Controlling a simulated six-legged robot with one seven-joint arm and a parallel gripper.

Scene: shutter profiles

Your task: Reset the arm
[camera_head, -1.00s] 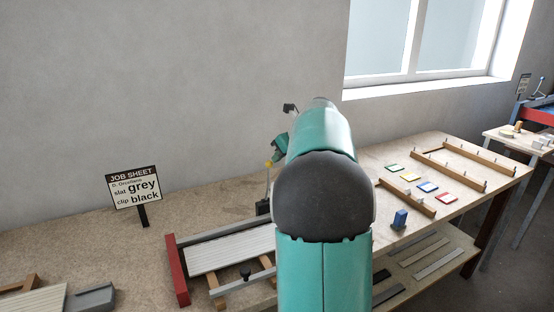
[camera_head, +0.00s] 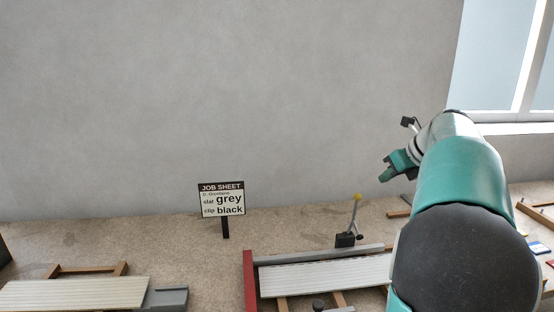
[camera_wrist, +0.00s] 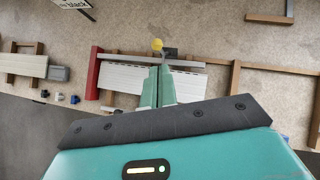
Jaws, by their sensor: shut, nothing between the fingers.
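My arm rises at the right of the head view, and my gripper (camera_head: 390,172) hangs at its end, above and beyond the bench. In the wrist view my gripper (camera_wrist: 158,88) shows two green fingers side by side, shut with nothing between them. Beneath them in that view lies a white slatted panel (camera_wrist: 124,78) in a frame with a red end piece (camera_head: 249,280). The same panel (camera_head: 322,275) is partly hidden by my arm in the head view.
A lever with a yellow knob (camera_head: 357,197) stands behind the panel, close to the fingers in the wrist view. A job sheet sign (camera_head: 222,200) reads slat grey, clip black. Another slatted panel (camera_head: 72,295) lies at the left. A window is at the right.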

